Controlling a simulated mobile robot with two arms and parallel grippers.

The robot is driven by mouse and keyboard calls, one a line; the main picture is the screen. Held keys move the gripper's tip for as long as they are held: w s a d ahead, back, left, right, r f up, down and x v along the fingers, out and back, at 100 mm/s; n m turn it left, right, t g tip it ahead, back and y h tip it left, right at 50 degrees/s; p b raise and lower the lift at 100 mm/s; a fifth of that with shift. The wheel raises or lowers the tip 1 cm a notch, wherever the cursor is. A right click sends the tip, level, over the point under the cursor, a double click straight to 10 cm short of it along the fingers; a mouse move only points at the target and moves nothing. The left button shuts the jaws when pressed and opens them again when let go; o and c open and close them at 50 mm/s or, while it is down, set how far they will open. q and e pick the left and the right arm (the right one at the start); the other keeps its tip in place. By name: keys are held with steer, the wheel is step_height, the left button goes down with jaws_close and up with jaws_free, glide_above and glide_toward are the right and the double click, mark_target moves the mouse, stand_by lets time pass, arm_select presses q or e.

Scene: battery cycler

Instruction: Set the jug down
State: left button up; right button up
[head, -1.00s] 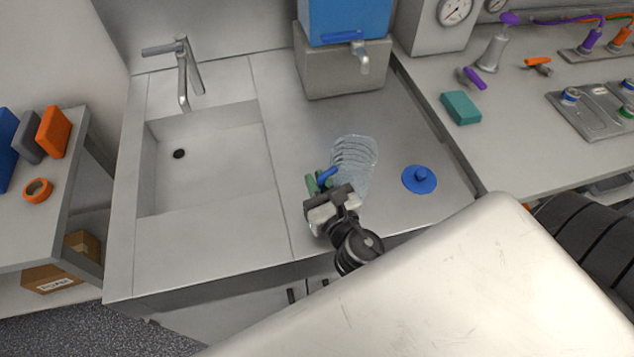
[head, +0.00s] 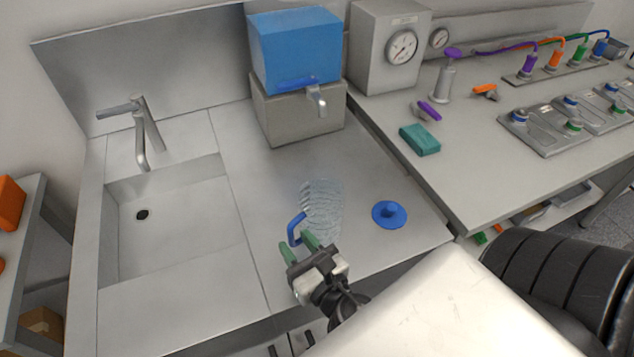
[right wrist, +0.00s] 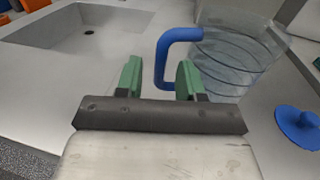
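The clear ribbed jug (head: 323,212) stands upright on the steel counter, right of the sink, with its blue handle (head: 294,230) facing left. In the right wrist view the jug (right wrist: 235,55) is at the upper right and its handle (right wrist: 163,62) reaches down between the finger tips, closer to the right finger. My right gripper (head: 297,243) has green fingers and is open. It also shows in the right wrist view (right wrist: 158,72), fingers spread wide apart, not clamped on the handle. My left gripper is out of view.
A blue lid (head: 389,213) lies right of the jug. Behind stands a blue tank (head: 295,50) on a grey block with a tap (head: 318,100). The sink (head: 175,220) is at left. A teal block (head: 419,139) lies on the right bench.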

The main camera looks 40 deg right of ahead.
steer(key=s+b, duration=0.1)
steer(key=s, duration=0.1)
steer(key=s+b, duration=0.1)
steer(key=s, duration=0.1)
steer(key=s+b, duration=0.1)
steer(key=s, duration=0.1)
steer(key=shift+s+a+f+b, duration=0.15)
steer(key=shift+s+f+b, duration=0.1)
steer(key=shift+f+b, duration=0.05)
steer(key=shift+s+r+b, duration=0.35)
steer(key=shift+s, duration=0.35)
stand_by(0.5)
